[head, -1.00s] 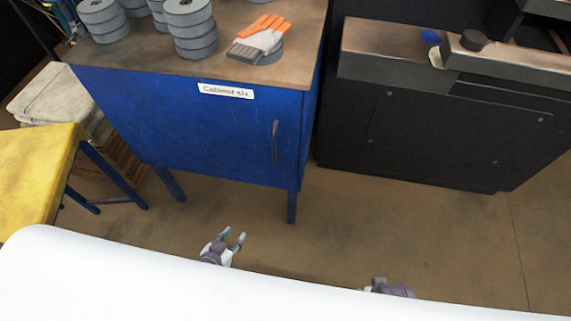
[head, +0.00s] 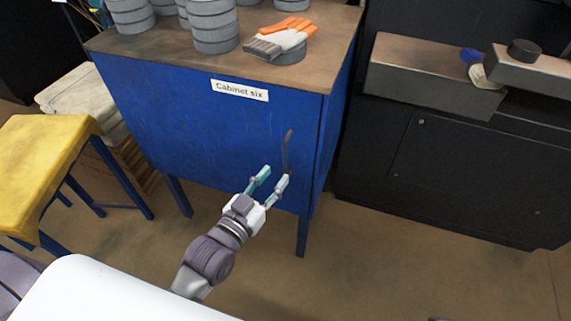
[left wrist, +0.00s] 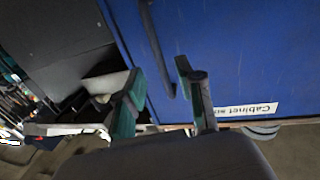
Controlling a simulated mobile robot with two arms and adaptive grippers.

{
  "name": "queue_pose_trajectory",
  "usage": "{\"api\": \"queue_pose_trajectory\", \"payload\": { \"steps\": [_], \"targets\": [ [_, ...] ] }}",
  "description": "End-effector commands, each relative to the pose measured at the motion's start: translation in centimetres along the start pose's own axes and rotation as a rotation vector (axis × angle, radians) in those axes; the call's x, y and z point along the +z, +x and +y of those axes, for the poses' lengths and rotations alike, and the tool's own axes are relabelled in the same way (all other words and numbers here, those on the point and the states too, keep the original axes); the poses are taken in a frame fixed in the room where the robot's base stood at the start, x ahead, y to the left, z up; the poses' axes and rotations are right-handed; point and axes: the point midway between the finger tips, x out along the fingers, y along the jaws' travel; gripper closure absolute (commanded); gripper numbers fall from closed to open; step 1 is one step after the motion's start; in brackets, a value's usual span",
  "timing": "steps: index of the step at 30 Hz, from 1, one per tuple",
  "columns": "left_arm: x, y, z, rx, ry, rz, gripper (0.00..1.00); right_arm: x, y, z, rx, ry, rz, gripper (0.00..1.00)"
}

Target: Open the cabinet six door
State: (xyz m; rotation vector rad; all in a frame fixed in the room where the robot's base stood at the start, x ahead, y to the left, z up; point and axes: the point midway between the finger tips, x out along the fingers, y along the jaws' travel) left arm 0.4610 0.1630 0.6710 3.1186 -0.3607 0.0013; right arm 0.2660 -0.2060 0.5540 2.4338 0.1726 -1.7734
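Cabinet six (head: 200,140) is blue, and its door, with the white "Cabinet six" label (head: 239,90), is shut. A dark upright bar handle (head: 287,150) is near the door's right edge. My left gripper (head: 272,181) is open and empty, close to the handle's lower end in the head view. In the left wrist view, the handle (left wrist: 155,45) lies ahead, across the gap between the two fingers (left wrist: 163,100), with no visible contact. The label is upside down there (left wrist: 246,110). My right gripper cannot be made out in the head view.
Grey disc stacks (head: 214,27) and an orange-handled brush (head: 282,38) sit on the cabinet top. A black machine (head: 450,165) stands to the right. A yellow-topped stand (head: 40,165) is at left. Floor before the cabinet is clear.

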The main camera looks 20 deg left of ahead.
Motion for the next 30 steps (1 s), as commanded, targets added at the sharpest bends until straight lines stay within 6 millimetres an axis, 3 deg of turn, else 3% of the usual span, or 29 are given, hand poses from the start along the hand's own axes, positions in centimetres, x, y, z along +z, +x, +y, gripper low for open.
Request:
{"api": "queue_pose_trajectory", "payload": {
  "steps": [3, 9, 21, 22, 28, 30],
  "targets": [
    [0.1, 2.5, 0.0, 0.000, -0.001, 0.003, 0.63, 0.1, 0.4, 0.0, 0.000, 0.000, 0.000, 0.60],
    [0.1, 5.0, 0.0, 0.001, 0.000, 0.000, 0.63, 0.2, 0.8, 0.0, 0.000, 0.000, 0.000, 0.60],
    [0.1, 5.8, 0.0, 0.001, 0.000, -0.001, 0.63, 0.3, 0.8, 0.0, 0.000, 0.000, 0.000, 0.60],
    [0.1, 5.8, 0.0, 0.001, 0.000, -0.001, 0.64, 0.3, 0.8, 0.0, 0.000, 0.000, 0.000, 0.60],
    [0.1, 5.8, 0.0, 0.001, 0.000, -0.001, 0.98, 0.3, 0.8, 0.0, 0.000, 0.000, 0.000, 0.60],
    [0.1, 5.8, 0.0, 0.001, 0.000, -0.001, 1.00, 0.3, 0.8, 0.0, 0.000, 0.000, 0.000, 0.60]
  ]
}}
